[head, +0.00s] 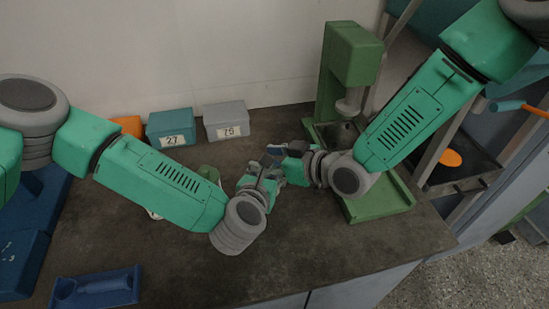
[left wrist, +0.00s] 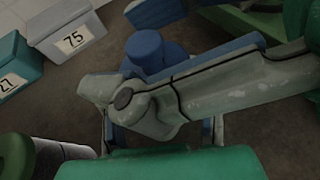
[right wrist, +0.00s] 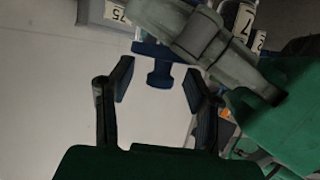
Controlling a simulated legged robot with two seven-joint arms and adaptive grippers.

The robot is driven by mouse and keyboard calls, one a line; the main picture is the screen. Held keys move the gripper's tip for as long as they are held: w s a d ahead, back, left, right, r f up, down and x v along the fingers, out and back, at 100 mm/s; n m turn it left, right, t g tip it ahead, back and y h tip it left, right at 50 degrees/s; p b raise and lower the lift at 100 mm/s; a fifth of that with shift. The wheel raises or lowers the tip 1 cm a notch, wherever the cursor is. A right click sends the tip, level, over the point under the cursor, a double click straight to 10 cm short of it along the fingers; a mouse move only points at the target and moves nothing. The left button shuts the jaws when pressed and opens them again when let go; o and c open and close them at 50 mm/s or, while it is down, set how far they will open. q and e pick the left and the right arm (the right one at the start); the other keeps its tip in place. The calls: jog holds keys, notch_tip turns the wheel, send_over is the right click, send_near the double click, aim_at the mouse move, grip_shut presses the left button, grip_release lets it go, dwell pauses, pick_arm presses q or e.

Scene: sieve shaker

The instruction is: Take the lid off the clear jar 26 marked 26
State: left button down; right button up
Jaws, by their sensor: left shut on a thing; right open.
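A blue lid with a round knob (right wrist: 160,70) shows in the right wrist view, on a partly hidden clear jar (right wrist: 155,27). The number on this jar cannot be read. My left gripper (head: 266,180) is shut on the jar, and its grey finger (right wrist: 190,32) crosses beside it. My right gripper (right wrist: 158,66) is open, with one finger on each side of the knob in that view; contact cannot be made out. In the left wrist view a blue knob-like part (left wrist: 146,48) shows behind my grey finger. In the head view the grippers meet and hide most of the jar.
Teal bin 27 (head: 170,126) and grey bin 75 (head: 226,120) stand at the wall beside an orange bin (head: 127,125). A green press-like stand (head: 352,55) is at the right back. A blue tray (head: 95,288) lies front left. The front middle of the bench is clear.

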grip_shut()
dwell(0.5)
jog(key=shift+s+r, duration=0.15)
jog(key=shift+s, duration=0.05)
dwell(0.3)
jog(key=shift+r, duration=0.15)
jog(key=shift+r, duration=0.9)
